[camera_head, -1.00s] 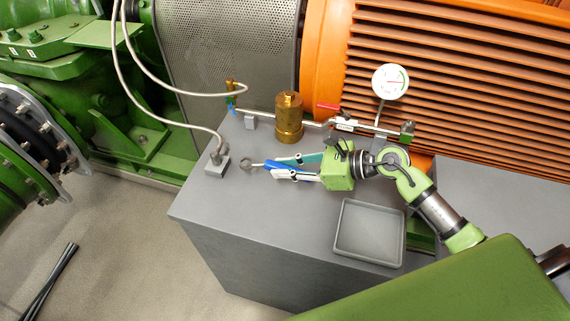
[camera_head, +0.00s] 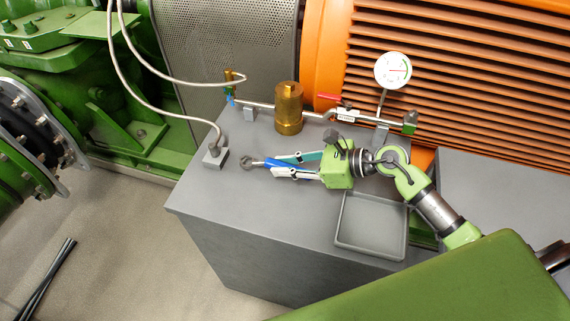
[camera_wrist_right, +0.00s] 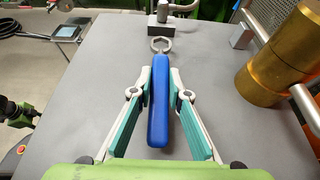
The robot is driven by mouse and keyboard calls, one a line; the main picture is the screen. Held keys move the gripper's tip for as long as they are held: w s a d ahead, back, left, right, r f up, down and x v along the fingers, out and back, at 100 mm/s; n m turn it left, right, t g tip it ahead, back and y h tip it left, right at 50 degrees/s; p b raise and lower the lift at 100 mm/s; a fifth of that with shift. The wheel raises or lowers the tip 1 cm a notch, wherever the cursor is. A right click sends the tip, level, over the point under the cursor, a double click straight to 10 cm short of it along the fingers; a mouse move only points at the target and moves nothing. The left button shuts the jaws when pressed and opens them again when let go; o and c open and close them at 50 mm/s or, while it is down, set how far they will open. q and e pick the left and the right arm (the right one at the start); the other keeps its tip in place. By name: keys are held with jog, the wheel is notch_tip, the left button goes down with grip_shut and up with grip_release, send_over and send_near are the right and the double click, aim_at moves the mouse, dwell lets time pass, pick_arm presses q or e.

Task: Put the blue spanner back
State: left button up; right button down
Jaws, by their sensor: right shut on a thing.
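The blue spanner (camera_head: 285,165) has a blue handle and a bare metal ring-like head pointing left. In the right wrist view the spanner (camera_wrist_right: 159,105) lies lengthwise between the fingers, its head pointing away from me. My right gripper (camera_head: 284,165) is shut on the handle, above the grey bench top; the height is hard to judge. The fingers of the right gripper (camera_wrist_right: 161,92) press on both sides of the handle. My left gripper is not in view.
A grey block with a hose fitting (camera_head: 215,157) stands left of the spanner head. A brass cylinder (camera_head: 289,107) and a pipe with a dial gauge (camera_head: 393,70) stand behind. An empty grey tray (camera_head: 340,229) sits in front of the gripper. The bench's front left is clear.

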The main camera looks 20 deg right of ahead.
jog(key=shift+f+b, duration=0.75)
jog(key=shift+f, duration=0.1)
jog(key=c, duration=1.4)
grip_release()
jog(key=shift+d, duration=0.1)
jog(key=shift+v, duration=2.35)
jog(key=shift+s+d+r, duration=0.2)
jog(key=shift+s+d, duration=0.15)
jog(key=shift+d, duration=0.05)
jog(key=shift+r, duration=0.1)
